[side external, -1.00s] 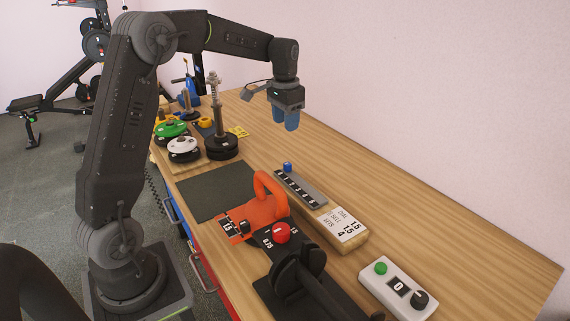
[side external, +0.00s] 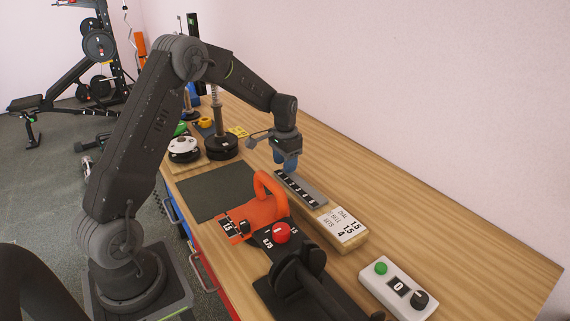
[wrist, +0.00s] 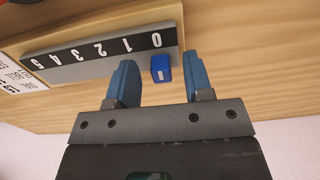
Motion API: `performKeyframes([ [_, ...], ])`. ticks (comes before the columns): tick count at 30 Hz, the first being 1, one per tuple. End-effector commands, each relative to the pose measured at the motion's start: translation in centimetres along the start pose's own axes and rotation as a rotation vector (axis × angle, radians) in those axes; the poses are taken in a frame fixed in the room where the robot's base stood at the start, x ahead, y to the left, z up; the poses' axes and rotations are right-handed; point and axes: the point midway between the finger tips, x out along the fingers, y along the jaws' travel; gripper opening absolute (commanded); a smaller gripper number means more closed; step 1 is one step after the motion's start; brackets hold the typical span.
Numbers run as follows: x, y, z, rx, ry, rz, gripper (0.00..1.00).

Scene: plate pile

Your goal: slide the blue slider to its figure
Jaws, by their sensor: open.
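The blue slider (wrist: 160,68) sits at the 0 end of the numbered slider strip (wrist: 95,55) in the wrist view. The strip's figures run from 0 to 5, away from the slider. My gripper (wrist: 160,60) is open, with one blue finger on each side of the slider and a gap showing on both sides. In the side view my gripper (side external: 286,163) is low over the far end of the strip (side external: 300,189); its fingers hide the slider there. A printed card (side external: 342,225) lies at the strip's near end, on the same wooden block.
An orange handle piece (side external: 262,211) and a black stand with a red knob (side external: 281,233) are beside the strip. A white box with a green button and dial (side external: 398,288) is nearer. Weight plates (side external: 184,149) stand behind. The right side of the table (side external: 440,215) is clear.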

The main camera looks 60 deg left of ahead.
Motion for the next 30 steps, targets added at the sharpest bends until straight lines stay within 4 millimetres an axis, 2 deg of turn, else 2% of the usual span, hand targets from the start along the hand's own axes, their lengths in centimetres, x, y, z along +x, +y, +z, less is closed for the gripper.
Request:
performKeyframes([
  [4, 0.78, 0.02, 0.03, 0.0, -0.001, 0.0, 0.47],
  [12, 0.87, 0.01, 0.03, 0.0, 0.0, 0.0, 0.47],
  [27, 0.83, 0.01, 0.02, 0.0, 0.0, 0.0, 0.0],
  [30, 0.82, 0.01, 0.02, 0.0, 0.0, 0.0, 0.0],
])
